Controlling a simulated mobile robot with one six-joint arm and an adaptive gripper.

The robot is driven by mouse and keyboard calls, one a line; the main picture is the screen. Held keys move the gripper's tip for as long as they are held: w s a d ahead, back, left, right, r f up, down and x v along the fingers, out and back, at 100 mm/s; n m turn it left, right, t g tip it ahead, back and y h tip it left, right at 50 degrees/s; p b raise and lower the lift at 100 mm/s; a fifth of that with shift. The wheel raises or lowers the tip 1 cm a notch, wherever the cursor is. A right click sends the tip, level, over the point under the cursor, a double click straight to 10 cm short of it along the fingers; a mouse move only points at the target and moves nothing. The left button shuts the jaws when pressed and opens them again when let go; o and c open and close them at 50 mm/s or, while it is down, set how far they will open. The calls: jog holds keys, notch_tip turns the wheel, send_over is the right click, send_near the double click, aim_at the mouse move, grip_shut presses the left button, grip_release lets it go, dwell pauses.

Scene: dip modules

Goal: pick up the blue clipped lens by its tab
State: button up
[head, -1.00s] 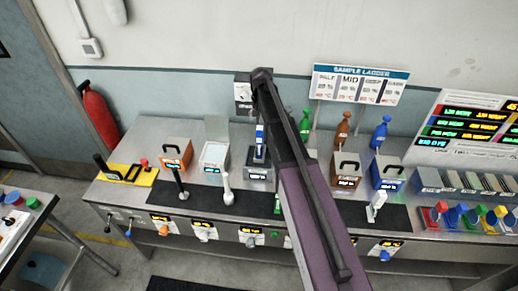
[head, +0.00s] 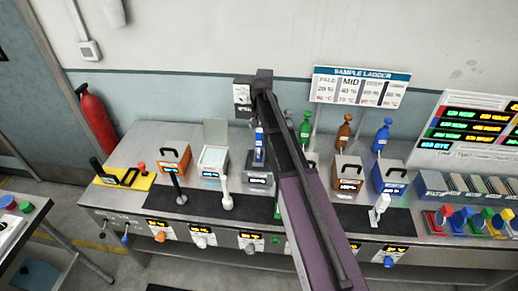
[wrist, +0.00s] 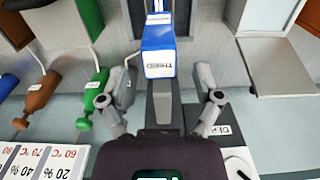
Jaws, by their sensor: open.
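In the head view my arm hides the gripper, which is far left of the rack.
Green (head: 305,130), brown (head: 343,133) and blue (head: 381,136) bottles stand along the back of the bench. Orange (head: 174,158), brown (head: 348,174) and blue (head: 389,178) handled boxes stand in front. Upright levers line the dark strip near the front edge.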

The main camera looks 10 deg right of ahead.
aim_at(259, 137)
jog(key=shift+s+a+f+b, duration=0.1)
jog(key=shift+s+f+b, duration=0.05)
jog(key=shift+f+b, duration=0.7)
jog(key=shift+s+f+b, duration=0.15)
jog(key=shift+f+b, duration=0.65)
jog(key=shift+f, duration=0.05)
jog(key=shift+f+b, duration=0.9)
jog(key=shift+f, duration=0.05)
grip_shut()
